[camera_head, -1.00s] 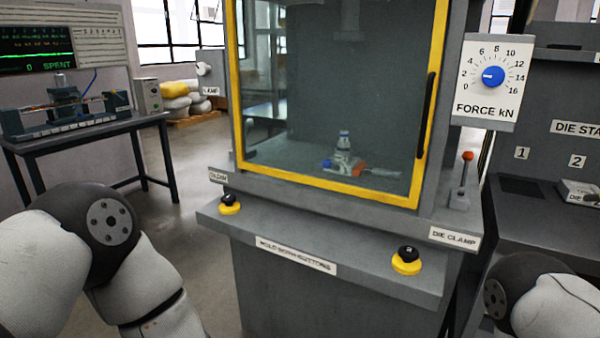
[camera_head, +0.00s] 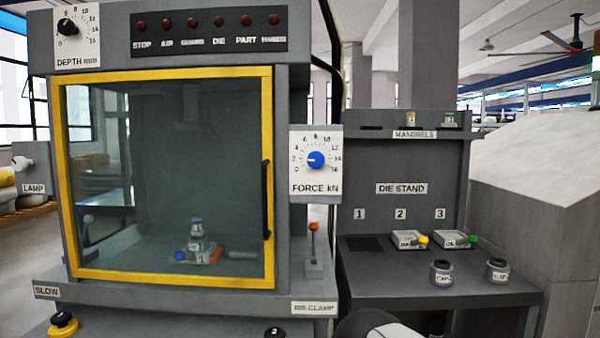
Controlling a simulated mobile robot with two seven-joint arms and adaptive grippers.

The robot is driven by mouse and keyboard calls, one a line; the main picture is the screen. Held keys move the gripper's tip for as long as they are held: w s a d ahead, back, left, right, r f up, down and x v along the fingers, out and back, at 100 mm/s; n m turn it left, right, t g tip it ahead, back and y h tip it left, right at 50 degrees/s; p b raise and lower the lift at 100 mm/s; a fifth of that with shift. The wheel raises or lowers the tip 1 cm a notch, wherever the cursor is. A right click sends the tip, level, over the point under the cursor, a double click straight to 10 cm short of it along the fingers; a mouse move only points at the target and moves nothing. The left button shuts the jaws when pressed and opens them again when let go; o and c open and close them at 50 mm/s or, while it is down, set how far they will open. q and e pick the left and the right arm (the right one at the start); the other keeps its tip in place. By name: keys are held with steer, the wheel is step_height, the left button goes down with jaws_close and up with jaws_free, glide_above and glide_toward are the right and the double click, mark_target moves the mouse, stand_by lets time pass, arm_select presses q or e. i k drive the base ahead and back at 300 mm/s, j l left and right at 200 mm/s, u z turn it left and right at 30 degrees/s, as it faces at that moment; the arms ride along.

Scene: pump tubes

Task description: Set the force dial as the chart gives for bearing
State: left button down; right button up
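The force dial (camera_head: 316,160) is a blue knob on a white plate marked FORCE kN, at the right side of the press front. Its scale runs from 0 at lower left to 16 at lower right. The white pointer mark faces left, close to the 2; the exact value is too small to tell. No chart for bearing is readable in this view. Neither of my grippers shows; only a part of my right arm is at the bottom edge.
The press has a yellow-framed door (camera_head: 270,180), a black depth dial (camera_head: 67,27) and a row of dark red lamps (camera_head: 220,21). A red-tipped lever (camera_head: 314,228) stands below the force dial. The die stand (camera_head: 440,282) at right holds dies and two dark cups.

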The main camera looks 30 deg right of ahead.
mark_target(316, 159)
steer(key=k+z, duration=0.15)
steer(key=z, duration=0.35)
steer(key=k+z, duration=0.1)
steer(key=z, duration=0.4)
steer(key=k+l+z, duration=0.15)
steer(key=z, duration=0.35)
steer(key=l+z, duration=0.2)
steer(key=z, duration=0.25)
steer(key=k+l+z, duration=0.15)
steer(key=z, duration=0.35)
